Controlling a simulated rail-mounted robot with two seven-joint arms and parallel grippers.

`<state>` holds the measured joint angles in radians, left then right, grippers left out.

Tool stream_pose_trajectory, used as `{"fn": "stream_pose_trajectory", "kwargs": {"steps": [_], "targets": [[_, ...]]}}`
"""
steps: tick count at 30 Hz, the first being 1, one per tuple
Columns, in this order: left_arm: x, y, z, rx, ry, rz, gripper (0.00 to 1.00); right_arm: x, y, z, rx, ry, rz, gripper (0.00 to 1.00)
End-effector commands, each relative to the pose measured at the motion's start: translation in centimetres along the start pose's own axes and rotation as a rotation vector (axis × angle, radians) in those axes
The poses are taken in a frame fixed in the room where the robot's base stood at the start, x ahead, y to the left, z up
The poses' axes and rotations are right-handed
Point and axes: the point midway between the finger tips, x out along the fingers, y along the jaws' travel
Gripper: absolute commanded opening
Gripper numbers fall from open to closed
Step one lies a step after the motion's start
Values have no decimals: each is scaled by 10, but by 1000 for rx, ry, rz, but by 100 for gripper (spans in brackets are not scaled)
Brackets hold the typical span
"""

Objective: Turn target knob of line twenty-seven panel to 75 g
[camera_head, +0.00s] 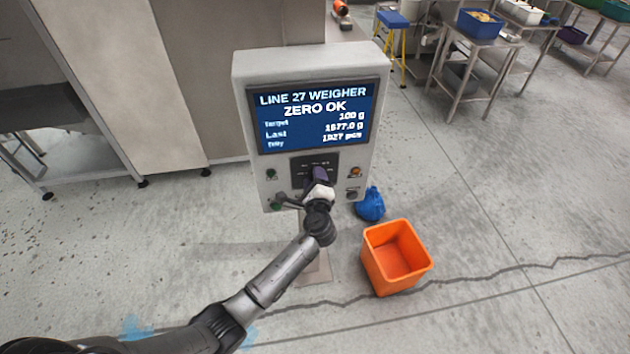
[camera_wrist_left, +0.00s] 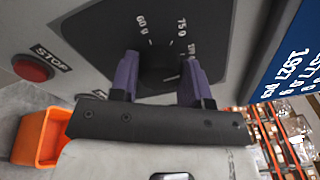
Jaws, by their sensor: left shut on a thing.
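The line 27 weigher panel (camera_head: 242,122) is a pale box on a post. Its blue screen (camera_head: 312,116) reads "ZERO OK" and a target of 100 g. The dark target knob (camera_wrist_left: 158,64) sits on a black dial plate, with 60 g and 75 g marks readable in the left wrist view. My left gripper (camera_head: 319,177) is at the plate below the screen, its purple fingers shut on the knob; the fingers also show in the left wrist view (camera_wrist_left: 158,78). In the head view the gripper hides the knob. My right gripper is in neither view.
A red STOP button (camera_wrist_left: 33,69) is close beside the dial plate. An orange bin (camera_head: 397,258) and a blue bag (camera_head: 370,206) are on the floor near the post. Steel tables with tubs stand at the back right. The floor at right is clear.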

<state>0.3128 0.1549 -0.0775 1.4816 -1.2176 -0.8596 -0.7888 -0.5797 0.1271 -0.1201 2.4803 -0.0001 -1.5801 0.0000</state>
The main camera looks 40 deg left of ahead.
Motion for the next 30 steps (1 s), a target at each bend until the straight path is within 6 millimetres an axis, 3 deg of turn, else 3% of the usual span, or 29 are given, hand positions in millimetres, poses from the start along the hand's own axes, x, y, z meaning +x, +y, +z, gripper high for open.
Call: {"fn": "stream_pose_trajectory", "kwargs": {"steps": [15,30], "targets": [[0,6,-4,-417,-21,-32,20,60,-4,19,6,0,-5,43],[0,4,-3,-672,-32,-50,20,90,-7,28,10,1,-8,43]]}}
